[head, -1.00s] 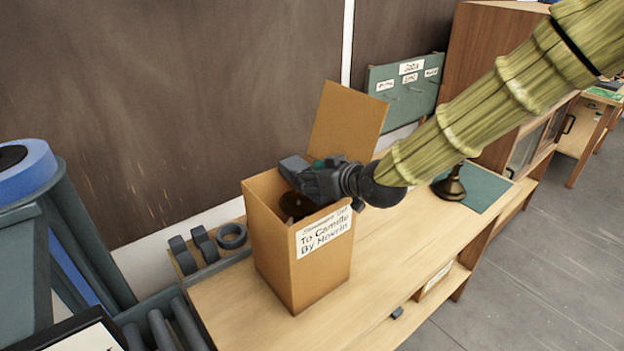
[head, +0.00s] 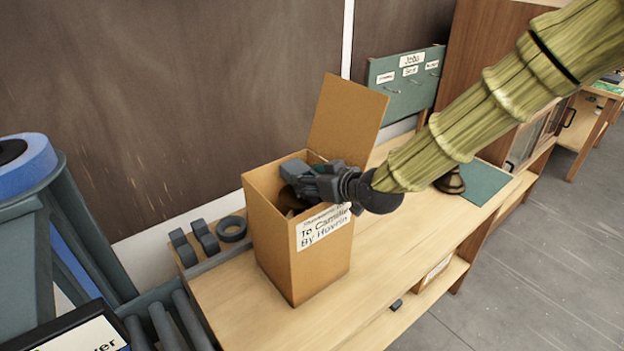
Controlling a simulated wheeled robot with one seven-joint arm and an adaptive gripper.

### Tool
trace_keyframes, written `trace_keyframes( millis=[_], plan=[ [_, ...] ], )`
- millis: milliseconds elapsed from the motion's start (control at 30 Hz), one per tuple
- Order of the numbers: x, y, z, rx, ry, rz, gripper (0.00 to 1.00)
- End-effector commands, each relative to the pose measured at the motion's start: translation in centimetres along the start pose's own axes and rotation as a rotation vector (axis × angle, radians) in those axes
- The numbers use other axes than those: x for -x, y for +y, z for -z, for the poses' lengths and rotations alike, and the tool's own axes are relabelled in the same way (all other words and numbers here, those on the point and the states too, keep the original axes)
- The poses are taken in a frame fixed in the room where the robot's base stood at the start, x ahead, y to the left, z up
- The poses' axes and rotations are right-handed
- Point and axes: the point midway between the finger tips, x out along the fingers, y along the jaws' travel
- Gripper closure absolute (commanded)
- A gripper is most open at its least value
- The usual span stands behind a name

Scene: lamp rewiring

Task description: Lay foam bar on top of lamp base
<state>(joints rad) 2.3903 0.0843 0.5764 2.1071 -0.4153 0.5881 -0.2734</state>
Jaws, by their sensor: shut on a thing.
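My gripper (head: 300,182) is at the open top of the cardboard box and reaches in over its right rim. It is shut on a dark grey block (head: 291,169), which seems to be the foam bar; its outline is hard to tell from the dark fingers. A brown rounded thing (head: 289,199), likely the lamp base, shows inside the box just below and left of the gripper. Most of it is hidden by the gripper and the box walls, and I cannot tell whether the bar touches it.
The cardboard box (head: 285,250) stands on the wooden bench (head: 375,270), its flap (head: 347,115) raised behind. Grey holders and a ring (head: 232,229) lie left of it. A brass lamp part (head: 450,182) sits on a green mat (head: 486,184). The bench front is clear.

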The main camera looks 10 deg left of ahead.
Motion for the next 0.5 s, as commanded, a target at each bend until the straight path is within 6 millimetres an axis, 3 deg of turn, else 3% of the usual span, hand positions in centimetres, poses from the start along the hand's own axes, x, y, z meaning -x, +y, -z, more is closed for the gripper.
trace_keyframes(
  millis=[100,133,267,500],
  plan=[
    [-0.04,-0.02,-0.16,-0.001,-0.002,0.0,0.63],
    [-0.04,-0.02,-0.18,-0.001,-0.002,0.0,0.45],
    [-0.04,-0.03,-0.22,-0.001,-0.003,0.001,0.22],
    [-0.04,-0.04,-0.28,-0.002,-0.003,0.001,0.22]
  ],
)
